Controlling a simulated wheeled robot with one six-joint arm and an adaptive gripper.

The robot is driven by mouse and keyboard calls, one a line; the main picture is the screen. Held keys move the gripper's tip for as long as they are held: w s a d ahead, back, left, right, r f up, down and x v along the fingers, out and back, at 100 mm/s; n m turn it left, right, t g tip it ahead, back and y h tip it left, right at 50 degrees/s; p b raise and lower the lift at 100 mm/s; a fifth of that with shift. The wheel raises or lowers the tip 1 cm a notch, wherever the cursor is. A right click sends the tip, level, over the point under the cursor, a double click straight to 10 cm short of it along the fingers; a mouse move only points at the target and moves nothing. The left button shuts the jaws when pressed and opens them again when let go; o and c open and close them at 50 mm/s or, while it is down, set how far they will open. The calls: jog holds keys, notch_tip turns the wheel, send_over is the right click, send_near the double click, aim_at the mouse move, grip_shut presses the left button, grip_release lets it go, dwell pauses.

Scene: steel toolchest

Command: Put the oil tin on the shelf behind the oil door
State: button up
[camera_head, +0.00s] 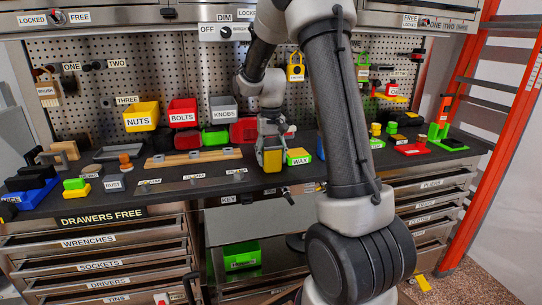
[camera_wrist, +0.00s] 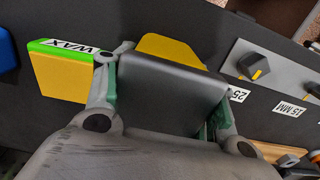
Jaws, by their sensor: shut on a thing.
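My gripper (camera_head: 271,146) is shut on a tin with a yellow body (camera_head: 272,161), which I take to be the oil tin; no label shows on it. In the wrist view the fingers of my gripper (camera_wrist: 162,100) clasp the tin's dark flat face (camera_wrist: 165,88), with a yellow part (camera_wrist: 168,46) beyond it. The tin is over the front of the dark worktop; I cannot tell whether it touches. The wax tin (camera_head: 299,156), yellow with a green top, stands close to the right of it, and to its left in the wrist view (camera_wrist: 62,75). I cannot read any door marked oil.
Yellow, red and grey bins (camera_head: 142,116) line the pegboard (camera_head: 110,70). A wooden rail (camera_head: 195,157) lies left of my gripper. Overhead cabinets (camera_head: 110,16) run along the top. An open bay with a green bin (camera_head: 242,257) lies below. A red ladder-like frame (camera_head: 505,130) stands right.

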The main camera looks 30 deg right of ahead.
jog(key=o, duration=1.3)
jog(key=shift+r, duration=0.1)
